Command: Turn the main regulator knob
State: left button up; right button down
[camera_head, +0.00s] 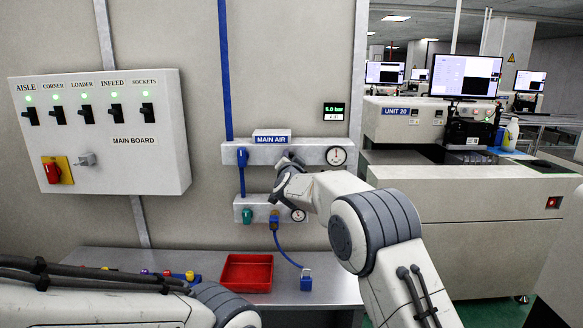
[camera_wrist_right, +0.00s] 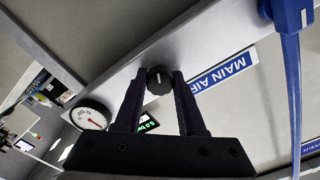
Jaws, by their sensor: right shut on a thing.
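The main regulator knob (camera_wrist_right: 160,79) is round and dark with a light pointer line, on the grey MAIN AIR panel (camera_head: 312,155). My right gripper (camera_wrist_right: 159,84) is shut on it, with one finger on each side. In the head view my right gripper (camera_head: 284,168) reaches the panel below the MAIN AIR label (camera_head: 271,139) and largely hides the knob. A round gauge (camera_head: 336,156) with a red needle sits right of it; it also shows in the wrist view (camera_wrist_right: 90,115). My left gripper is out of view.
A blue valve handle (camera_head: 242,157) sits left of the knob. A lower panel (camera_head: 240,204) carries a green knob (camera_head: 247,215) and a small gauge (camera_head: 298,215). The MAIN BOARD box (camera_head: 130,165) juts out left.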

jog(key=shift+m+b, duration=0.7)
jog(key=shift+m, duration=0.9)
jog(key=c, duration=0.5)
grip_release()
jog(key=shift+s, duration=0.1)
jog(key=s+b, duration=0.4)
jog(key=s, duration=0.6)
jog(key=shift+s+b, duration=0.15)
jog(key=shift+b, duration=0.15)
